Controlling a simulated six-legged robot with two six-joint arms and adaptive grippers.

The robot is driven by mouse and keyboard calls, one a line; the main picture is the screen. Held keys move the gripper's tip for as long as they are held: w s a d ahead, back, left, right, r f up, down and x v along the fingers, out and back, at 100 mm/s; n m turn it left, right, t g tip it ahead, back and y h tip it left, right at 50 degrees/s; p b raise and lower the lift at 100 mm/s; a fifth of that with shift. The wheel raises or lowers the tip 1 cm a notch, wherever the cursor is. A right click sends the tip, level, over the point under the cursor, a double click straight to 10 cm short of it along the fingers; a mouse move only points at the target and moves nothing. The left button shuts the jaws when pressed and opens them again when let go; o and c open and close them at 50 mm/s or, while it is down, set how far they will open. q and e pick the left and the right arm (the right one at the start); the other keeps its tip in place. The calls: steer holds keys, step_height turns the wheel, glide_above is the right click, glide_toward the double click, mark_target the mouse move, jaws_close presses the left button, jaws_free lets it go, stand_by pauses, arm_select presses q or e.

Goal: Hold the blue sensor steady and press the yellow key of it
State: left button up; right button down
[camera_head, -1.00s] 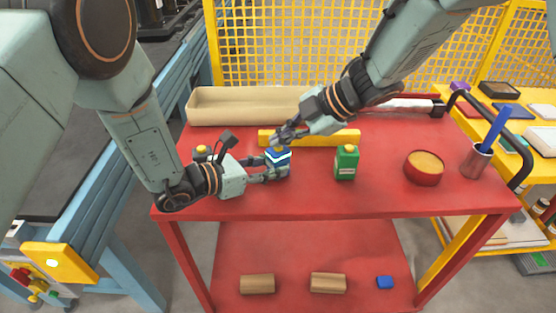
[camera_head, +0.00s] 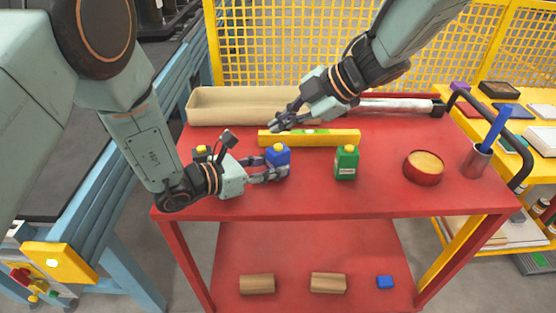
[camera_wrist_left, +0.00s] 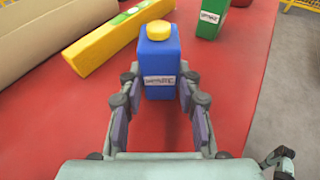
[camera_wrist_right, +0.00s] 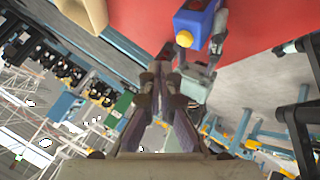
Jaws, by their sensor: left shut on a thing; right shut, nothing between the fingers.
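The blue sensor (camera_head: 278,157) stands upright on the red cart's top, with its yellow key (camera_head: 279,147) on its upper face. My left gripper (camera_head: 276,170) is shut on the blue sensor from the left side. In the left wrist view the sensor (camera_wrist_left: 160,70) is between the two fingers, with the yellow key (camera_wrist_left: 159,30) uncovered on top. My right gripper (camera_head: 274,122) is shut and empty, above and behind the sensor, apart from it. In the right wrist view the sensor (camera_wrist_right: 192,22) and its key (camera_wrist_right: 184,39) show beyond the fingers (camera_wrist_right: 162,65).
A green box with a yellow top (camera_head: 346,163) stands right of the sensor. A yellow level (camera_head: 340,138) lies behind it, and a beige tray (camera_head: 205,107) stands farther back. A dark yellow-topped object (camera_head: 201,153) is partly hidden behind my left gripper. A red bowl (camera_head: 423,169) stands at right.

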steer(key=shift+r, duration=1.6)
arm_select(q)
steer(key=o, duration=0.9)
steer(key=shift+o, duration=0.2)
steer(key=v, duration=1.2)
steer(key=shift+s, duration=0.1)
steer(key=shift+s, duration=0.1)
arm_select(e)
steer(key=shift+s+f, duration=0.1)
